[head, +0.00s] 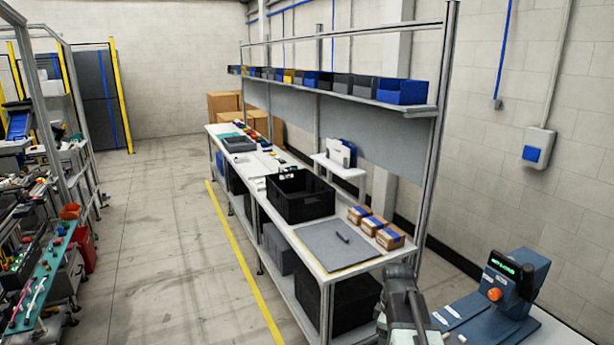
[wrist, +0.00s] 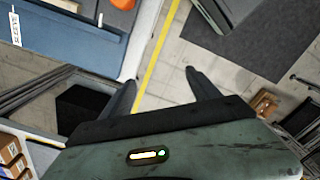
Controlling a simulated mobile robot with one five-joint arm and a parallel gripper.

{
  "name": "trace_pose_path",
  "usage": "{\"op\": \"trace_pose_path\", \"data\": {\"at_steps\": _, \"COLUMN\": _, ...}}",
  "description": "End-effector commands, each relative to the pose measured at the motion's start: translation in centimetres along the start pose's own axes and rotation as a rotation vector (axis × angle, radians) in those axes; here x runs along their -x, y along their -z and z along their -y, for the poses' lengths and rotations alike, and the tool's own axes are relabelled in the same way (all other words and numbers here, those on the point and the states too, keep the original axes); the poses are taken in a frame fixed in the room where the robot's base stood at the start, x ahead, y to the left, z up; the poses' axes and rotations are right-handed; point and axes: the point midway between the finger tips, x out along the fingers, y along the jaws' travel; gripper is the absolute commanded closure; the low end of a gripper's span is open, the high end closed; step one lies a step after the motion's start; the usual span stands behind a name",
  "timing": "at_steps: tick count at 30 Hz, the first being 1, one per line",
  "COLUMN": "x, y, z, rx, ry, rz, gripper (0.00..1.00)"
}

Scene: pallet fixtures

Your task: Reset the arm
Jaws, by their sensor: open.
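My gripper (wrist: 160,78) is open in the wrist view, its two dark fingers spread apart with nothing between them. Behind the gap lie the pale floor and a yellow floor line (wrist: 153,62). In the head view my arm rises from the bottom edge at the lower right, beside the near end of the workbench (head: 338,266). The fingertips are hard to make out there.
A blue device (head: 520,282) with an orange knob stands right of my arm. The bench holds a grey mat (head: 325,247), a black crate (head: 300,197) and small cardboard boxes (head: 375,225). Blue and grey bins (head: 402,91) line the shelf above. The aisle floor (head: 165,240) is clear.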

Motion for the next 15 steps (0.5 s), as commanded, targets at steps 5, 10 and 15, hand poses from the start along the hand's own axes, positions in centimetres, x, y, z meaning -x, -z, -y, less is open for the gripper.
{"op": "trace_pose_path", "data": {"at_steps": 5, "x": -1.6, "y": 6.7, "z": 8.1, "rx": -0.177, "ry": 0.0, "rz": 0.0, "gripper": 0.29}}
{"op": "trace_pose_path", "data": {"at_steps": 10, "x": -1.5, "y": 6.5, "z": 11.0, "rx": -0.544, "ry": -0.001, "rz": 0.0, "gripper": 0.29}}
{"op": "trace_pose_path", "data": {"at_steps": 15, "x": -1.5, "y": 6.2, "z": 11.3, "rx": -0.854, "ry": 0.0, "rz": 0.0, "gripper": 0.29}}
